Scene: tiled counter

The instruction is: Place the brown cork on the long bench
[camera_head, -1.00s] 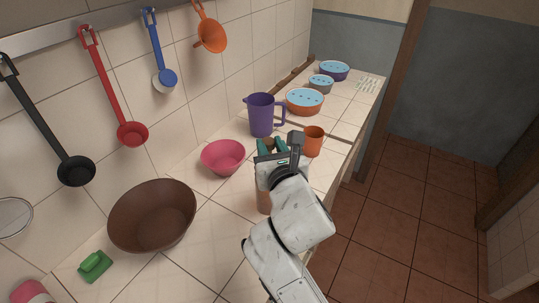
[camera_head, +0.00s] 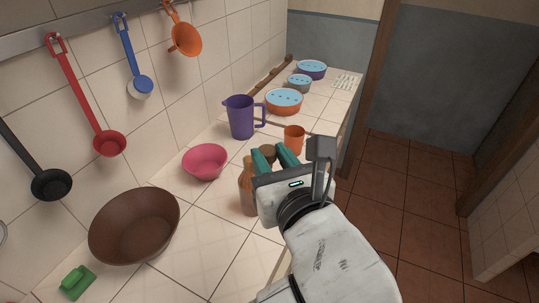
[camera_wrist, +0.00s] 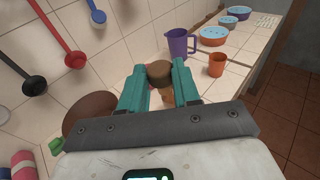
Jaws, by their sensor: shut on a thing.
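My gripper (camera_head: 276,158) is above the right part of the counter, with its teal fingers closed on the brown cork (camera_head: 267,153). In the wrist view the cork (camera_wrist: 159,72) sits between the two fingertips. A brown bottle (camera_head: 247,188) stands on the counter below and to the left of my gripper in the head view, partly hidden by it. The long tiled counter (camera_head: 205,228) runs along the wall and is the only bench-like surface in view.
A pink bowl (camera_head: 205,161), purple jug (camera_head: 240,117), orange cup (camera_head: 293,139) and large brown bowl (camera_head: 134,226) stand on the counter. Lidded bowls (camera_head: 284,101) are at the far end. A green brush (camera_head: 76,281) lies at the near left. Utensils hang on the wall.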

